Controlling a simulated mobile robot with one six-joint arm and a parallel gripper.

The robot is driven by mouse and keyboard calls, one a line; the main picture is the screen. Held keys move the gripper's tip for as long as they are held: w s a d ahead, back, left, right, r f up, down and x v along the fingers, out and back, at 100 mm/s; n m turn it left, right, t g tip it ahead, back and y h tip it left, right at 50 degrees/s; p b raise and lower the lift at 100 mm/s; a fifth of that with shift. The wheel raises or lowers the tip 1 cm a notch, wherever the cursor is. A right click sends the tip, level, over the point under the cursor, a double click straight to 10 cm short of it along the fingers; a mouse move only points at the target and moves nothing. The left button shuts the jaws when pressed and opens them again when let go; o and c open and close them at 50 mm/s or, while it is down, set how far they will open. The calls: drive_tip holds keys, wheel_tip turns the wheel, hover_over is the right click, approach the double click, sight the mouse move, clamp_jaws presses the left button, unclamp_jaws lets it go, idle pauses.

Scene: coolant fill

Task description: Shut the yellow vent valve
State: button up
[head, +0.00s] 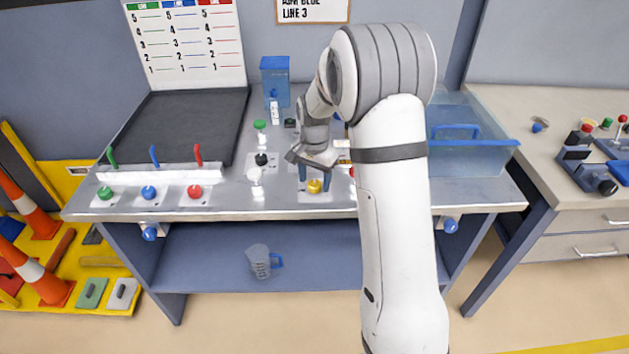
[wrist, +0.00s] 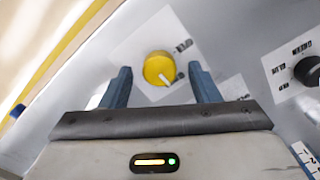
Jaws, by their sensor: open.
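The yellow vent valve (head: 314,186) is a round yellow knob on a pale plate near the front edge of the bench. In the wrist view the yellow knob (wrist: 159,69) has a white pointer mark toward its lower right, and a dark label beside it is too blurred to read. My gripper (head: 314,172) is just above the knob, pointing down. In the wrist view its blue fingers (wrist: 160,80) are apart, one on each side of the knob in the picture, with gaps between. I cannot tell how far above the knob the fingertips are.
A black knob (wrist: 308,71) on a labelled plate lies to the right in the wrist view. Green (head: 105,193), blue (head: 149,192) and red (head: 195,191) knobs line the bench's left front. A white knob (head: 255,175) stands left of my gripper. A clear blue tank (head: 470,150) is at right.

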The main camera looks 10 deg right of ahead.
sight(315, 183)
wheel_tip(315, 183, up, 7)
drive_tip(key=shift+f, duration=0.15)
idle(0.4)
